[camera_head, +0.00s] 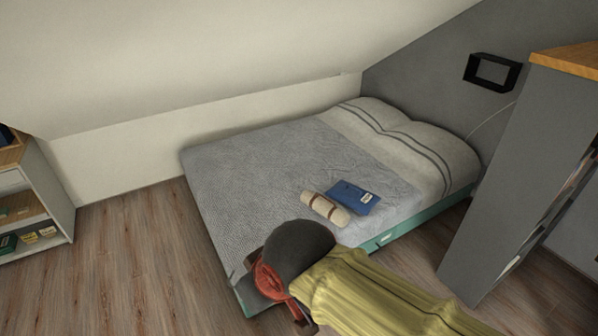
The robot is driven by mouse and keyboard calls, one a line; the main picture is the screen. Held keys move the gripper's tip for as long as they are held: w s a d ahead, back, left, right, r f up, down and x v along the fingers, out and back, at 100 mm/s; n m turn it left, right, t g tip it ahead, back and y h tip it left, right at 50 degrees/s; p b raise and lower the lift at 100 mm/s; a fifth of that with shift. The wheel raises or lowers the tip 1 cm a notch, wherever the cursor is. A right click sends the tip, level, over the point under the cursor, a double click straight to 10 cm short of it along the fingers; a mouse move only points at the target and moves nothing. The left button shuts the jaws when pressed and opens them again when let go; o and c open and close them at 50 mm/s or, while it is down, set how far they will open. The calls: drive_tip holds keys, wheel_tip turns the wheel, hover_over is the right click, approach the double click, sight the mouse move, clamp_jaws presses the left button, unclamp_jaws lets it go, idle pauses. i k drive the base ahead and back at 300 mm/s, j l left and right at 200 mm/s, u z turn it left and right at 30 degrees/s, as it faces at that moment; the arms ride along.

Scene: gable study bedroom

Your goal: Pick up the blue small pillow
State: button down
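A flat blue item (352,197) with a small pale label lies on the grey bed cover, near the bed's right side. It is the only blue thing I see on the bed, and it looks like the blue small pillow. A beige roll with brown bands (326,208) lies close beside it, on its left. I cannot make out my gripper in this view, and nothing visible is holding the blue item.
The bed (255,165) has a striped pale pillow end at the back. A bulky dark grey, red and yellow form (370,290) fills the front, hiding part of the near bed edge. A grey cabinet (520,170) stands right, a shelf (40,195) left. Wood floor (140,250) is clear left.

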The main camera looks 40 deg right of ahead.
sight(356, 198)
drive_tip(key=z, duration=1.8)
drive_tip(key=i+l, duration=0.3)
drive_tip(key=i, duration=0.2)
drive_tip(key=i+l+z, duration=0.15)
drive_tip(key=i+l, duration=0.15)
drive_tip(key=i, duration=0.2)
drive_tip(key=i+l, duration=0.25)
drive_tip(key=i, duration=0.3)
drive_tip(key=i+l+z, duration=0.15)
drive_tip(key=i, duration=0.35)
drive_tip(key=l, duration=0.1)
